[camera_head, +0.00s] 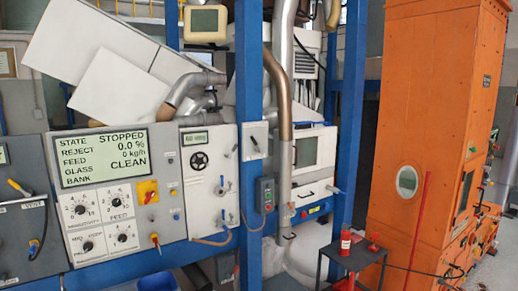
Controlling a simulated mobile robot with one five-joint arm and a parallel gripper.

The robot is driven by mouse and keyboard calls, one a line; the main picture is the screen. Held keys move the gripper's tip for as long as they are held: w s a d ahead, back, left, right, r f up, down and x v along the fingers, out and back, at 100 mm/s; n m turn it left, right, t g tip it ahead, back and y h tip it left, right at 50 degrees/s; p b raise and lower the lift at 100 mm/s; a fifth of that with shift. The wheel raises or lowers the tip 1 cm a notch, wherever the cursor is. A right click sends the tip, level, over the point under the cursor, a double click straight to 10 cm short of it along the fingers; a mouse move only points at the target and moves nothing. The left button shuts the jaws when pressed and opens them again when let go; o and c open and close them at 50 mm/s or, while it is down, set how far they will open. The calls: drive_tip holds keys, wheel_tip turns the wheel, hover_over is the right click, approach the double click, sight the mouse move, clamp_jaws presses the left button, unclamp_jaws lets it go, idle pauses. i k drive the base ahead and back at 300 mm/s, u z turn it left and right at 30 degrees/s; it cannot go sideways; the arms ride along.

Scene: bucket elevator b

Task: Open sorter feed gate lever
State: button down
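No lever has a readable label naming it the sorter feed gate lever, so I cannot tell which one it is. A light grey box (254,140) on the blue post carries a small dark tilted lever. A small handle (288,236) shows at the lower end of the grey vertical pipe (285,150). The sorter control panel (113,195) at left has a display (103,157) reading STOPPED, reject 0.0 %, feed 0 kg/h, glass CLEAN. My gripper is not in view.
A blue frame post (248,85) stands in front of the machine. A dark side table (353,252) holds a red can (345,242). An orange elevator housing (420,110) stands at right. Floor shows at far right.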

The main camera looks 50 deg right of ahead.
sight(257, 150)
drive_tip(key=z, duration=0.1)
drive_tip(key=i, duration=1)
drive_tip(key=u, duration=0.05)
